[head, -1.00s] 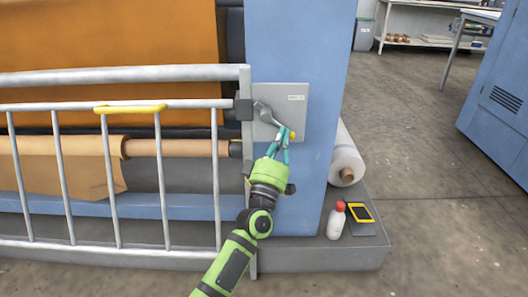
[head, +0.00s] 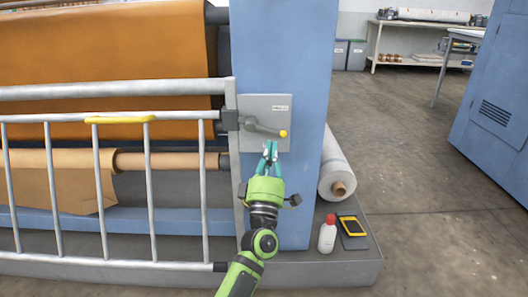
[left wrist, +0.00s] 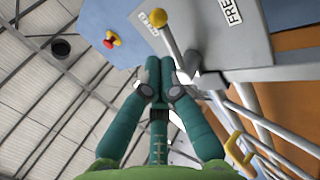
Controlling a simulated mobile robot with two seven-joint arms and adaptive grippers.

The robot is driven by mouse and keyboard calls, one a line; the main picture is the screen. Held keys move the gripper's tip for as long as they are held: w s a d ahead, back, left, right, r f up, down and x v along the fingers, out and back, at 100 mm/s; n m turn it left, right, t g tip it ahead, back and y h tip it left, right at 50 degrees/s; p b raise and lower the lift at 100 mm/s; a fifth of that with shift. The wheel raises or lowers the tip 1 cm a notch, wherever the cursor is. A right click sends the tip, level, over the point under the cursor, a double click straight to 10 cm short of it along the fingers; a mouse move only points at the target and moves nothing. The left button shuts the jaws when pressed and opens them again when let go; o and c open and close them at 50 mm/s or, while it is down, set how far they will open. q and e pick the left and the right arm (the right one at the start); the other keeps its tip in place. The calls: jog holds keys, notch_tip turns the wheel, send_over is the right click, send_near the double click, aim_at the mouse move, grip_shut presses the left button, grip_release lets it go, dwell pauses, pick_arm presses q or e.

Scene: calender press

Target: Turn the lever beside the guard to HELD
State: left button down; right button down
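The lever (head: 265,128) is a grey handle with a yellow tip on a grey plate (head: 254,102) beside the guard (head: 120,115). It points right, tilted slightly down. In the left wrist view the lever (left wrist: 173,40) shows just beyond my fingertips. The plate there (left wrist: 205,35) reads FREE on one label; another label near the yellow knob is partly hidden. My left gripper (head: 270,148) is just below the lever, fingers pointing up; in the left wrist view its fingertips (left wrist: 160,72) are together with nothing seen between them. Whether they touch the lever is unclear. My right gripper is out of view.
A white roll (head: 336,165), a white bottle with a red cap (head: 327,238) and a yellow-black device (head: 352,226) are on the base ledge at right. A red and yellow button (left wrist: 111,40) is on the blue panel. Floor at right is open.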

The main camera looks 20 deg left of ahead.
pick_arm(q)
jog(key=v, duration=1)
jog(key=shift+s, duration=0.4)
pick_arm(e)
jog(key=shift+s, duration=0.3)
pick_arm(q)
jog(key=shift+a, duration=0.1)
jog(key=shift+f, duration=0.1)
